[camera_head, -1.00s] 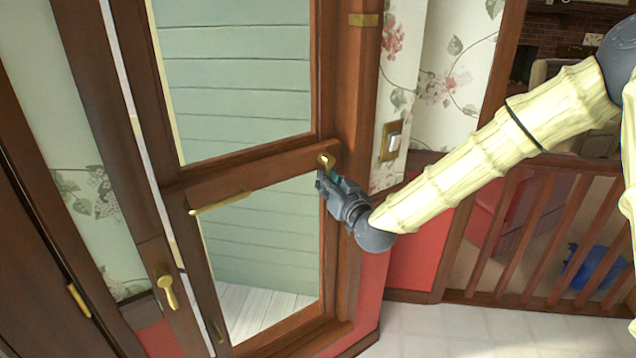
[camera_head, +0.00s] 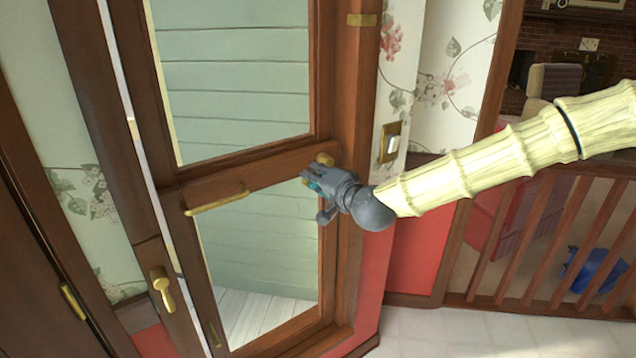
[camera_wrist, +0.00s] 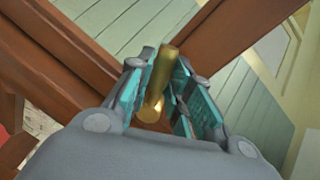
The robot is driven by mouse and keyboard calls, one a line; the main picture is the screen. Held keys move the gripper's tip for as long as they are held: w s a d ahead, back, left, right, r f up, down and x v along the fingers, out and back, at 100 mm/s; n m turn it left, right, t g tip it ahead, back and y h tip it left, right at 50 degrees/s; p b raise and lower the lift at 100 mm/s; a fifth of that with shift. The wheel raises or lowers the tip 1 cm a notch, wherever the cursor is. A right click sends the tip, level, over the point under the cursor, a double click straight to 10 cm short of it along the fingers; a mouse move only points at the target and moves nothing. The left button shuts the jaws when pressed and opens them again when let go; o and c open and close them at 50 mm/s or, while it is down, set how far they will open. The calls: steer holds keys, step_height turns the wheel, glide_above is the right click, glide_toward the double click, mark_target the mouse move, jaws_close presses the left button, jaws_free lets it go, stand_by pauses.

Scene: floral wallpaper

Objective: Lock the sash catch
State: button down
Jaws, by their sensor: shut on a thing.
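The brass sash catch (camera_head: 324,159) is at the right end of the wooden rail between the upper and lower panes. In the wrist view its brass lever (camera_wrist: 164,70) stands between the two teal-padded fingers. My gripper (camera_head: 308,176) is at the rail, shut on this lever. The fingers hide part of the catch in the head view, and its base is only partly seen in the wrist view.
A long brass bar (camera_head: 217,203) is on the rail's left part. A brass handle (camera_head: 162,287) is on the left frame. A light switch (camera_head: 390,143) is on the wall right of the window. A wooden railing (camera_head: 540,235) stands at right, with a blue bucket (camera_head: 594,268) behind it.

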steer(key=shift+a+r+m+g+y+b, duration=0.1)
steer(key=shift+r+m+g+y+b, duration=0.15)
steer(key=shift+r+m+b, duration=0.6)
steer(key=shift+r+m+g+y, duration=0.25)
steer(key=shift+r+m, duration=0.1)
steer(key=shift+m, duration=1.1)
steer(key=shift+r, duration=0.2)
steer(key=c, duration=1.3)
jaws_free()
steer(key=shift+c, duration=0.2)
steer(key=shift+o, duration=0.2)
steer(key=shift+f, duration=0.1)
steer(key=v, duration=1.2)
